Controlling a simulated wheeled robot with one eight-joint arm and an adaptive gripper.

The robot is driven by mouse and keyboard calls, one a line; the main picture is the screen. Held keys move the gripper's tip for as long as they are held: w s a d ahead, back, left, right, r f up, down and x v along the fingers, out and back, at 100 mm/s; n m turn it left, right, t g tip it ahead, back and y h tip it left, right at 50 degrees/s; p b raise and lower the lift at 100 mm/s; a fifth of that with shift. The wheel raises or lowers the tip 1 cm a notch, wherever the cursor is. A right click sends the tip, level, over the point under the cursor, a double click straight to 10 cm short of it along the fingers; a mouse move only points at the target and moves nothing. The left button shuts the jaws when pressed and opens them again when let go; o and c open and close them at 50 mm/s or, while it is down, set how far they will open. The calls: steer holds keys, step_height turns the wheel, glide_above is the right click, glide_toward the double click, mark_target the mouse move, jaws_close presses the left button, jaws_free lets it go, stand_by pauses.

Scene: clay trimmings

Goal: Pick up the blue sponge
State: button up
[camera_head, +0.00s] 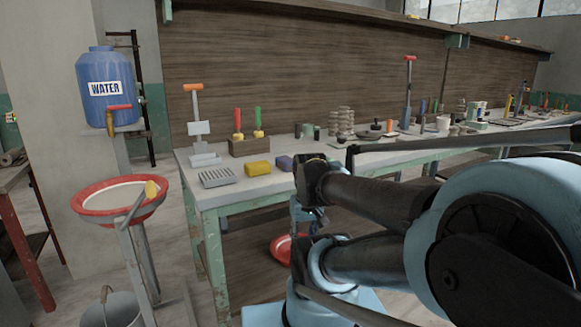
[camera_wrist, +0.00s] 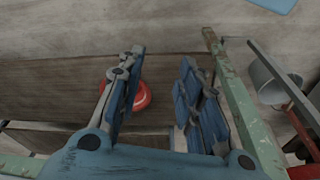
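The blue sponge (camera_head: 285,163) is a small violet-blue block near the front edge of the workbench (camera_head: 232,196), just right of a yellow sponge (camera_head: 258,168). It does not show in the wrist view. My gripper (camera_wrist: 162,56) is open, with its two blue-padded fingers apart and nothing between them. In the head view my arm hides most of the gripper, which is in front of the bench, to the right of the blue sponge and apart from it.
A grey ridged block (camera_head: 217,178), a wooden tool holder (camera_head: 250,146) and a stand with an orange handle (camera_head: 195,125) are near the sponges. A red bowl (camera_wrist: 142,96) lies low beneath the bench. A red-rimmed basin (camera_head: 118,198) stands left.

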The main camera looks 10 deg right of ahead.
steer(key=shift+o, duration=0.3)
steer(key=o, duration=0.5)
steer(key=shift+s+r, duration=0.25)
steer(key=shift+s, duration=0.05)
steer(key=o, duration=0.8)
steer(key=r, duration=0.1)
steer(key=w+d+r+n, duration=0.1)
steer(key=shift+r, duration=0.3)
steer(key=shift+o, duration=1.2)
steer(key=w+r+n+g, duration=0.1)
steer(key=w+r+n, duration=0.7)
steer(key=w+r, duration=0.4)
step_height(320, 180, up, 2)
steer(key=shift+w+r, duration=0.25)
steer(key=shift+w, duration=0.05)
step_height(320, 180, up, 12)
steer(key=n+g, duration=0.1)
steer(key=n, duration=1.2)
glide_above(286, 159)
step_height(286, 159, down, 17)
steer(key=shift+w+r, duration=0.15)
steer(key=shift+r, duration=0.05)
